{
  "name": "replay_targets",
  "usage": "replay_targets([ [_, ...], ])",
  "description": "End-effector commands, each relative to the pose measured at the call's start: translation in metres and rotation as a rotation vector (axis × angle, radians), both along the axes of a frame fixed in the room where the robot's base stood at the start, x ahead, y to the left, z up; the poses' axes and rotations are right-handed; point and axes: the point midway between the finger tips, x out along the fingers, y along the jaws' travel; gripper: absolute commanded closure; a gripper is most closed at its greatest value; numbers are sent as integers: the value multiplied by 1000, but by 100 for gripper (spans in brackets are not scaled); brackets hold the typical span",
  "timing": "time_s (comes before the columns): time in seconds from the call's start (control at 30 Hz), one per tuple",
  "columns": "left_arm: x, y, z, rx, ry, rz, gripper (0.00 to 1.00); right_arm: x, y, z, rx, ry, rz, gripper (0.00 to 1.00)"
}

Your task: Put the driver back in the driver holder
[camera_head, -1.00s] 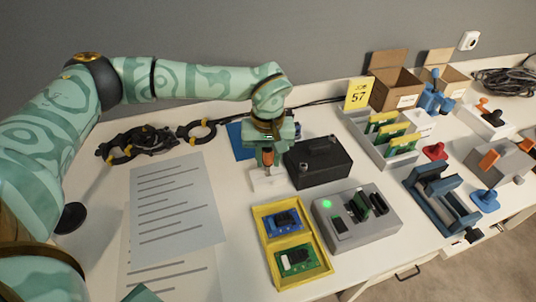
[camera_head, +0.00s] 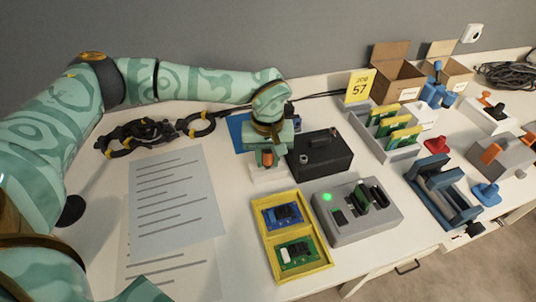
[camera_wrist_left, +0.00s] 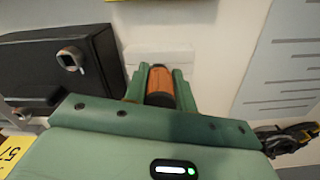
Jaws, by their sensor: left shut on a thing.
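My left gripper (camera_head: 267,163) points down and is shut on the orange-handled driver (camera_head: 267,157). The driver is upright, and its orange handle also shows between the fingers in the left wrist view (camera_wrist_left: 160,86). The white driver holder (camera_head: 266,176) is a low block on the table directly below the gripper. It also shows beyond the fingers in the left wrist view (camera_wrist_left: 162,61). The driver's lower end is at the holder; its shaft is hidden, so I cannot tell how deep it sits. My right gripper is not in view.
A black box (camera_head: 320,155) stands close to the right of the gripper. A yellow tray (camera_head: 268,262) with circuit boards and a grey test unit (camera_head: 350,232) are in front. Paper sheets (camera_head: 175,200) lie left. A black cable loop (camera_head: 140,133) lies behind them.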

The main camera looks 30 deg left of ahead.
Motion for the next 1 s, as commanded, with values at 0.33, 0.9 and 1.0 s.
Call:
replay_targets([
  [0.33, 0, 0, -2, 0, 0, 0, 49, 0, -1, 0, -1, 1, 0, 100],
  [0.9, 0, 0, 98, 0, -9, 0, 49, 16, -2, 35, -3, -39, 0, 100],
  [1.0, 0, 0, 122, 1, -8, 1, 49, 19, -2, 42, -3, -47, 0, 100],
])
